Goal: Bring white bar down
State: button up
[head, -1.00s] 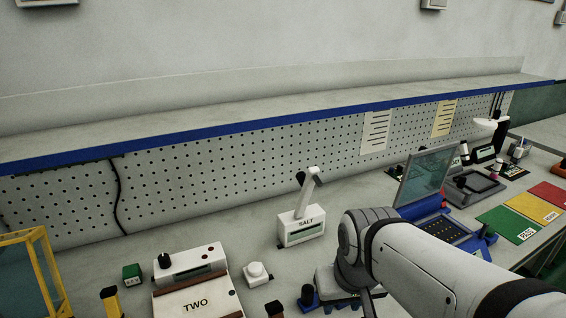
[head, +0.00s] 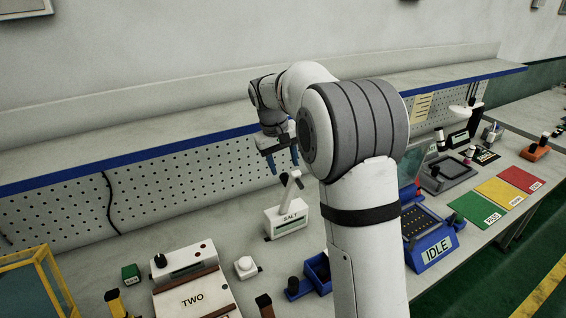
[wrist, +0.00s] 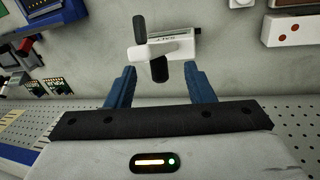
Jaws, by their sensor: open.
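The white bar (head: 288,192) is a lever standing up from the white box labelled SALT (head: 288,228), with dark grips near its top end. In the wrist view the white bar (wrist: 172,49) lies across the picture in front of the SALT box (wrist: 184,32), with one dark grip on each side of it. My gripper (head: 283,164) hangs above the bar with its blue fingers pointing down. In the wrist view my open gripper (wrist: 159,71) has the nearer dark grip between its fingertips in the picture. I see no contact; the exact height gap is unclear.
A pegboard (head: 170,185) under a blue-edged shelf (head: 150,152) stands behind. The box marked TWO (head: 193,298) and a white button (head: 246,266) are left of the SALT box. A blue bin (head: 318,272) and IDLE fixture (head: 430,243) are right.

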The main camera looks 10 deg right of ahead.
jog(key=p, duration=0.1)
send_near(284, 175)
jog(key=x, duration=0.2)
jog(key=shift+h, duration=0.3)
jog(key=p+x, duration=0.1)
jog(key=x, duration=0.6)
jog(key=shift+a+f+p, duration=0.1)
jog(key=shift+f+p, duration=0.2)
jog(key=shift+f, duration=0.1)
jog(key=shift+c, duration=0.5)
grip_shut()
